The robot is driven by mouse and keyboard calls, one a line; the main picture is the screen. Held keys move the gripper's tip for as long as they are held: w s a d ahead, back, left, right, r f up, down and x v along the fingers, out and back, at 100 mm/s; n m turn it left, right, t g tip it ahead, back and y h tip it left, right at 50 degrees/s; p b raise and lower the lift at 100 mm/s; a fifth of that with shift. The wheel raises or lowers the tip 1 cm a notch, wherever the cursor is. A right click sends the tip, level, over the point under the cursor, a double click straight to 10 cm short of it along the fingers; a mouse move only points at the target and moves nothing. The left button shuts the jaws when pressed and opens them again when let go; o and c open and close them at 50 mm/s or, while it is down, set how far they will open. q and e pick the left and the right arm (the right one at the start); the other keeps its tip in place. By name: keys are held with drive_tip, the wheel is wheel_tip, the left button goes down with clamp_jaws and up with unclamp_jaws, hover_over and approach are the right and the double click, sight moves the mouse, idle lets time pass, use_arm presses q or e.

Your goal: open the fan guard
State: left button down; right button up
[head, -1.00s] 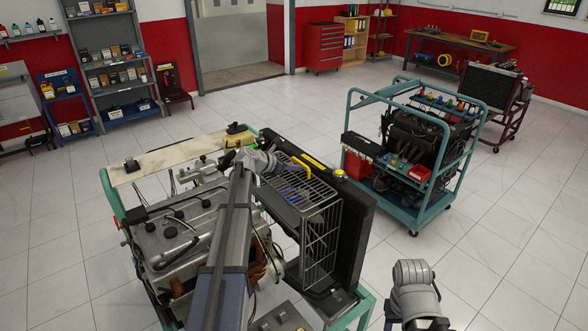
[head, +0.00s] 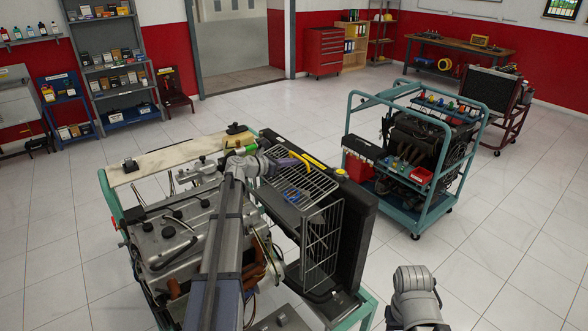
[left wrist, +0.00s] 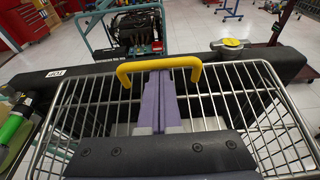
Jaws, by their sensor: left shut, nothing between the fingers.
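The fan guard (head: 322,240) is a silver wire cage on the near side of the black radiator. In the left wrist view its wires (left wrist: 235,92) spread to both sides below the radiator's top. Its yellow handle (left wrist: 122,72) arches across the middle of that view and also shows in the head view (head: 300,159). My left gripper (left wrist: 158,98) is shut and empty; its purple fingertips reach under the handle's bar, which covers their ends. I cannot tell whether they touch it. In the head view my left gripper (head: 283,165) is at the guard's top. My right gripper is out of view.
The radiator (head: 357,225) has a yellow cap (left wrist: 232,44) on top. The engine (head: 170,232) fills the left of the near stand. Another engine trainer in a teal frame (head: 469,150) stands to the right, with clear floor between.

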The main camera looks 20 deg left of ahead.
use_arm(q)
drive_tip(key=s+a+r+t+h+b, duration=0.1)
drive_tip(key=s+t+b, duration=0.1)
drive_tip(key=b, duration=0.2)
drive_tip(key=s+a+r+t+h+b, duration=0.1)
drive_tip(key=s+t+b, duration=0.1)
drive_tip(key=t+b, duration=0.1)
drive_tip(key=s+a+r+t+h+b, duration=0.1)
drive_tip(key=s+r+t+h+b, duration=0.1)
drive_tip(key=t+b, duration=0.1)
drive_tip(key=shift+s+a+r+b, duration=0.1)
drive_tip(key=shift+s+a+b, duration=0.15)
drive_tip(key=shift+b, duration=0.65)
drive_tip(key=shift+s+a+r+t+h, duration=0.2)
drive_tip(key=shift+s+a, duration=0.25)
drive_tip(key=shift+s, duration=0.35)
drive_tip(key=shift+s+a+r+t+h, duration=0.1)
drive_tip(key=shift+s+a+r, duration=0.25)
drive_tip(key=shift+s, duration=0.4)
drive_tip(key=shift+a, duration=0.1)
drive_tip(key=shift+s+f, duration=0.1)
drive_tip(key=s+a+f+b, duration=0.1)
drive_tip(key=s+a, duration=0.6)
drive_tip(key=s, duration=0.5)
drive_tip(key=shift+s+f+b, duration=0.3)
drive_tip(key=shift+s+b, duration=0.1)
